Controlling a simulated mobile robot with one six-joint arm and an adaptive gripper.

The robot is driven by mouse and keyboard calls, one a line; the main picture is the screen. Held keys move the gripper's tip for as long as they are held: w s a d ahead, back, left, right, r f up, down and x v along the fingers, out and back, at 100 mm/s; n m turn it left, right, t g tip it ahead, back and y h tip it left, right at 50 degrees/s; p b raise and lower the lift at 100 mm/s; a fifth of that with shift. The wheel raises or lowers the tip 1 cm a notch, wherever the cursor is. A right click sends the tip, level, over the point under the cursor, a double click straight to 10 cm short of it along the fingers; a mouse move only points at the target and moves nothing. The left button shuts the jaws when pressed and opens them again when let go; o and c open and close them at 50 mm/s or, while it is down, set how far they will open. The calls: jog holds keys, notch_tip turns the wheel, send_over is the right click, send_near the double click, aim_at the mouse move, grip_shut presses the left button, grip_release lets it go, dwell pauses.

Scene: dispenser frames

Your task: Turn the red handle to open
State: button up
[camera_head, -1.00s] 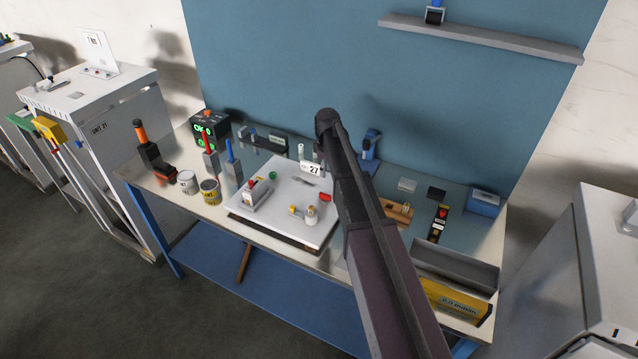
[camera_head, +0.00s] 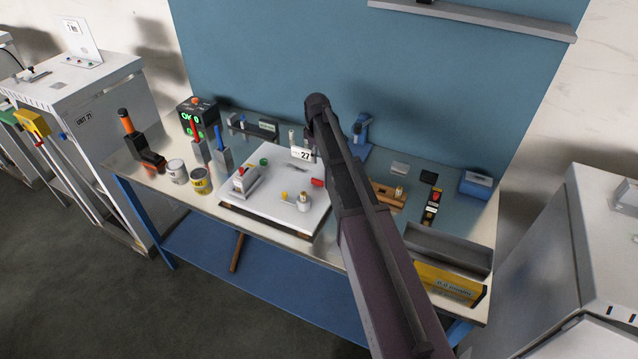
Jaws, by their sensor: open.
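A white plate (camera_head: 263,208) with a "27" tag (camera_head: 301,154) lies on the workbench, left of my arm. Several small red parts are in view, and I cannot tell which is the red handle. A short red piece (camera_head: 317,182) lies at the plate's right side, close to my arm. A grey device with a red top (camera_head: 241,170) stands at its left. A tall red handle (camera_head: 195,127) stands upright in a grey holder behind the cans.
On the bench (camera_head: 268,228) stand two cans (camera_head: 200,181), a black box with green lights (camera_head: 197,119) and a grey tray with a yellow front (camera_head: 446,285). White cabinets flank it, left (camera_head: 115,149) and right (camera_head: 568,239). The floor in front is clear.

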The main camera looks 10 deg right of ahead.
aim_at(317, 180)
jog(key=shift+f+b, duration=5.65)
jog(key=shift+f, duration=0.35)
